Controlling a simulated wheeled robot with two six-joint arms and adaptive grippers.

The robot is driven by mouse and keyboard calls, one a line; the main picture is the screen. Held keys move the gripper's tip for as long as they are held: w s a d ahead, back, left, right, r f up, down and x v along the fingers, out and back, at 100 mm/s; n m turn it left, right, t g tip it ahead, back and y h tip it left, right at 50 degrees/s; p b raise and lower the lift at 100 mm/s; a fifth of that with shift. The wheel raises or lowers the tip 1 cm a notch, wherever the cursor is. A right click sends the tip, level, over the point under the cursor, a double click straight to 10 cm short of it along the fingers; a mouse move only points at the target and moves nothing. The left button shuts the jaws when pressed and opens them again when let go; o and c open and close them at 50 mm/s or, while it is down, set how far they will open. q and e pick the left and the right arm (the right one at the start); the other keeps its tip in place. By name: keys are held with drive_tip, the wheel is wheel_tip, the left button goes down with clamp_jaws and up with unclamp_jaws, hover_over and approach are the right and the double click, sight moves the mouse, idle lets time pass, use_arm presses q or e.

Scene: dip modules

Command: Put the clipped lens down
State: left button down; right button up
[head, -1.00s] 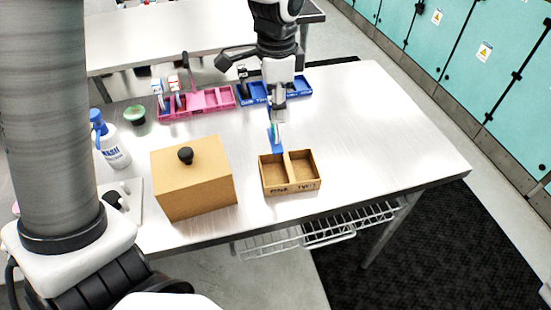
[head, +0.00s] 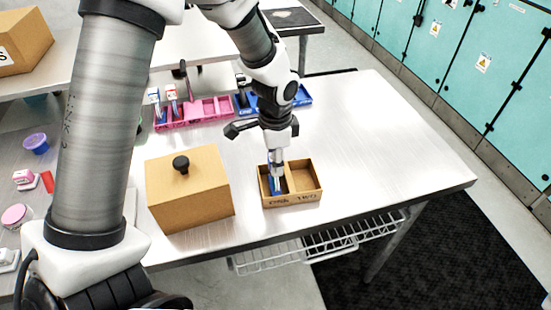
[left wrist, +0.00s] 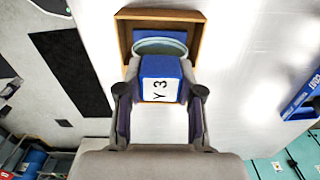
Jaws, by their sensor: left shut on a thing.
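My left gripper (head: 277,170) is shut on a blue clip (head: 276,186) with its tip pointing down in the left compartment of a small two-part wooden tray (head: 292,201). In the left wrist view the clip (left wrist: 160,68) sits between the two fingers and carries a white label that reads "Y3". A round clear lens (left wrist: 160,46) shows beyond the clip, within the walls of the tray (left wrist: 125,38). I cannot tell whether the lens touches the tray floor. The right compartment looks empty. My right gripper is not in view.
A tan box (head: 190,190) with a black knob stands left of the tray. A pink rack (head: 193,115) and a blue rack (head: 299,96) stand at the back. The table's right part (head: 380,140) is clear. The front edge lies close below the tray.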

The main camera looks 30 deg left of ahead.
use_arm(q)
drive_tip(key=shift+f, duration=0.15)
drive_tip(key=c, duration=0.7)
unclamp_jaws()
drive_tip(key=shift+c, duration=0.2)
wheel_tip(320, 180, up, 12)
drive_tip(key=shift+b, duration=0.35)
